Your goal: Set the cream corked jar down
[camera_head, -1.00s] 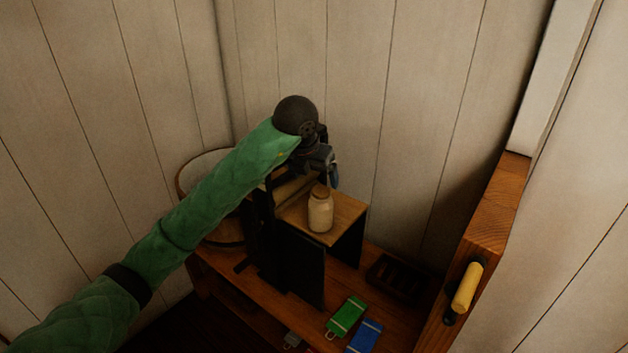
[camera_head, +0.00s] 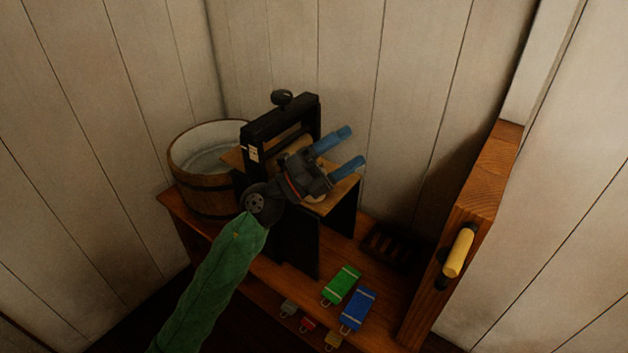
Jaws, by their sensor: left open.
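My left gripper (camera_head: 340,152) is open, its two blue fingers apart and pointing right, above the small wooden-topped stand (camera_head: 345,190). Nothing shows between the fingertips. I cannot tell whether the gripper touches the jar. My right gripper is not in view.
A black-framed roller press (camera_head: 262,130) stands behind the gripper, and a wooden tub (camera_head: 205,190) is at left. A wooden post (camera_head: 478,210) rises at right.

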